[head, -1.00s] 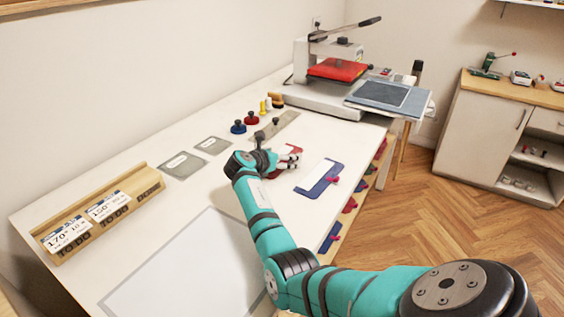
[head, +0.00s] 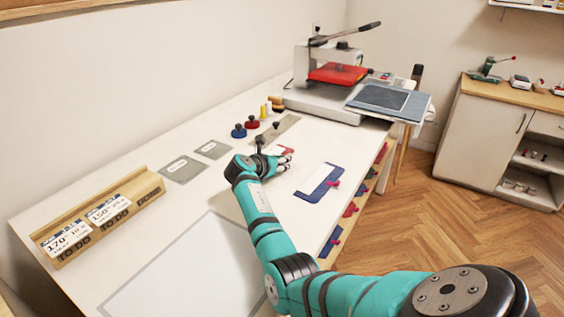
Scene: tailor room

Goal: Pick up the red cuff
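A flat red piece (head: 287,150), which looks like the red cuff, lies on the white worktable (head: 232,200), mostly hidden behind my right gripper. My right gripper (head: 284,161) is low over the table at this piece, its fingers pointing right. The fingers are small and partly merge with the pale surface, so I cannot tell if they are open, shut or touching it. My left gripper is not in view.
A blue frame with a pink handle (head: 316,194) lies right of the gripper. Blue (head: 238,131) and red (head: 252,123) knobbed pieces stand behind it. A heat press (head: 338,80) stands at the far end. A wooden rack (head: 105,215) is at left.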

